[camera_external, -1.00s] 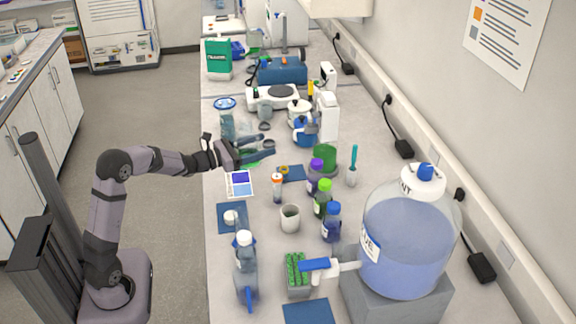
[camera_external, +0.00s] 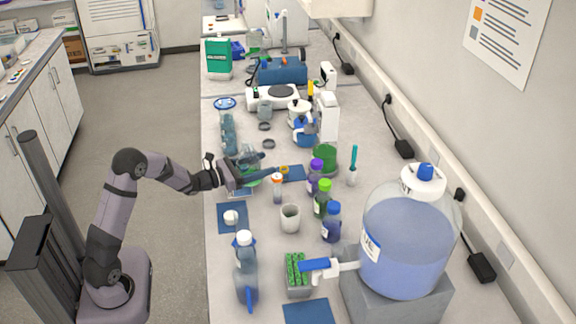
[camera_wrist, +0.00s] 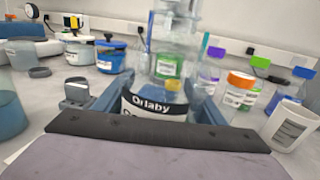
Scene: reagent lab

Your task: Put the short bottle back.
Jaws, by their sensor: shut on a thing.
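My gripper (camera_external: 260,167) is over the left part of the bench, its blue fingers pointing right. In the wrist view its fingers (camera_wrist: 150,98) are shut around a clear bottle with a black and white label (camera_wrist: 152,105) reading "Orlaby". I take this to be the short bottle; in the external view it is mostly hidden between the fingers, with a green patch (camera_external: 250,180) showing below. I cannot tell whether its base touches the bench. A blue mat (camera_external: 291,174) lies just right of the fingertips.
Purple (camera_external: 316,165), green (camera_external: 325,185) and blue (camera_external: 333,208) capped bottles stand right. A large carboy (camera_external: 405,240) stands front right.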

